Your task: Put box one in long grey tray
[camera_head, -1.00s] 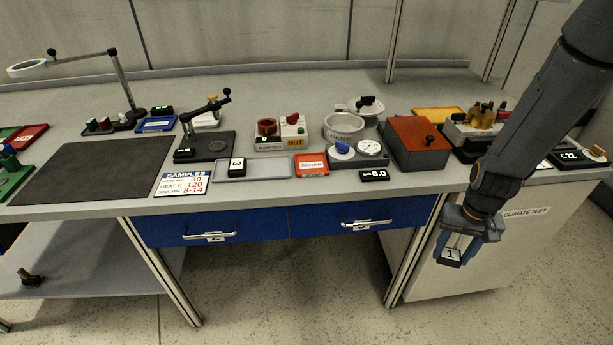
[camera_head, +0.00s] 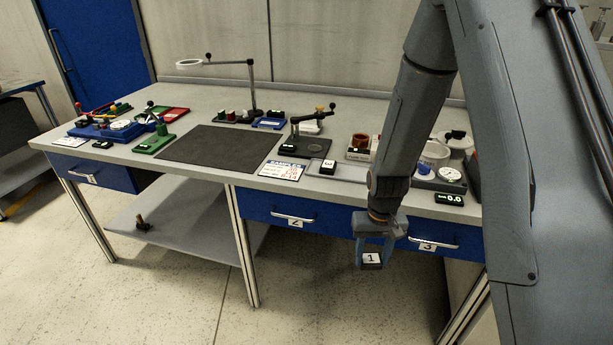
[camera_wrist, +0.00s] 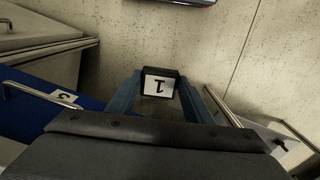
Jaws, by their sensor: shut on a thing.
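Box one is a small black box (camera_head: 371,261) with a white label marked 1. My gripper (camera_head: 372,257) is shut on it and holds it in the air in front of the bench, below the worktop edge. In the wrist view the box (camera_wrist: 159,83) sits between the two blue fingers, its label upside down. The long grey tray (camera_head: 345,172) lies on the worktop near its front edge. A box marked 3 (camera_head: 327,167) is in its left part. My arm hides the tray's right part.
Drawers two (camera_head: 280,217) and three (camera_head: 437,240), with protruding handles, are under the worktop behind my gripper. A black stand (camera_head: 306,145) is beside the tray at left, and a SAMPLES card (camera_head: 282,170) lies front left. A dark mat (camera_head: 220,148) is farther left.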

